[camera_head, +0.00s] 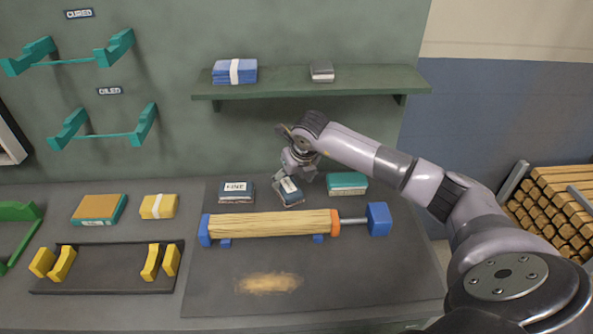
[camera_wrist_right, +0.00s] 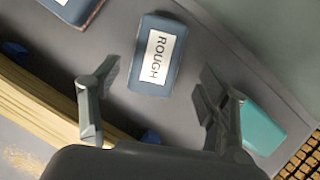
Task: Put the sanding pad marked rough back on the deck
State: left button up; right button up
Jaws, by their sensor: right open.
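The sanding pad marked ROUGH (camera_wrist_right: 157,54) is blue-grey with a white label, legible in the right wrist view. It lies on the dark grey deck (camera_head: 212,292), behind the wooden spindle and turned slightly askew; in the head view the pad (camera_head: 289,193) is partly covered by my gripper. My right gripper (camera_head: 299,165) is open and empty, just above and behind the pad. In the wrist view its fingers are spread, with the pad beyond them and no contact visible. My left gripper is not in view.
A pad marked FINE (camera_head: 236,193) lies left of the rough pad, and a teal block (camera_head: 347,184) lies right. The spindle (camera_head: 275,224) lies in front between blue ends. A shelf (camera_head: 290,90) hangs above. The deck's front right is clear, with dust at its front middle.

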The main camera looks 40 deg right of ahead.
jog(key=b+v, duration=0.1)
jog(key=v, duration=0.6)
jog(key=shift+b, duration=0.3)
jog(key=shift+r, duration=0.1)
